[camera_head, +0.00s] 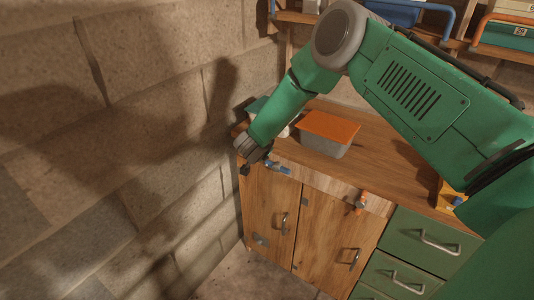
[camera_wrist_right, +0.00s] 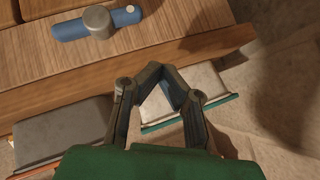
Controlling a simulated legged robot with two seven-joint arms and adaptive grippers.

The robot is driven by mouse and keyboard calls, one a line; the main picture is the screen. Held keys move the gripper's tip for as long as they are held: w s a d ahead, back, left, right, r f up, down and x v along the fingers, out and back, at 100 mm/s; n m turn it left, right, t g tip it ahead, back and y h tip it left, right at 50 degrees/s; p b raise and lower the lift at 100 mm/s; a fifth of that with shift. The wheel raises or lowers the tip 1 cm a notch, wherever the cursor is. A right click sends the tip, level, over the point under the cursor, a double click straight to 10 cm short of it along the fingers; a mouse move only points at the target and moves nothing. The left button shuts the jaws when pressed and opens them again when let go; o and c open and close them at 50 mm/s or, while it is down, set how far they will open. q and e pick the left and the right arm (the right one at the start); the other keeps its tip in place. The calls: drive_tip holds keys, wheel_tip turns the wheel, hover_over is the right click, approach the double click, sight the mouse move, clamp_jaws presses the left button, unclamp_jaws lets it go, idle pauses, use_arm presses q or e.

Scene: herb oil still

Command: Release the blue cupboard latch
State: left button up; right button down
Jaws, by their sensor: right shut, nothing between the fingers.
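The blue latch (camera_head: 278,167) sits on the wooden strip above the left cupboard door (camera_head: 268,209). In the right wrist view the latch (camera_wrist_right: 70,30) is a blue bar with a round grey knob on it and a small white dot near one end. My right gripper (camera_head: 246,167) is just left of the latch, by the cupboard's left front corner. In the wrist view the gripper (camera_wrist_right: 163,72) has its fingertips together and empty, apart from the latch. My left gripper is out of view.
An orange latch (camera_head: 361,201) sits above the right door (camera_head: 338,237). A grey tub with an orange lid (camera_head: 328,128) stands on the worktop. Green drawers (camera_head: 432,241) are at right. The block wall (camera_head: 120,150) is close on the left.

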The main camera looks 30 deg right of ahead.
drive_tip(key=s+a+r, duration=0.2)
drive_tip(key=a+r, duration=0.2)
drive_tip(key=shift+r, duration=0.35)
drive_tip(key=shift+s, duration=0.1)
drive_tip(key=shift+a+r, duration=0.1)
drive_tip(key=shift+a, duration=0.25)
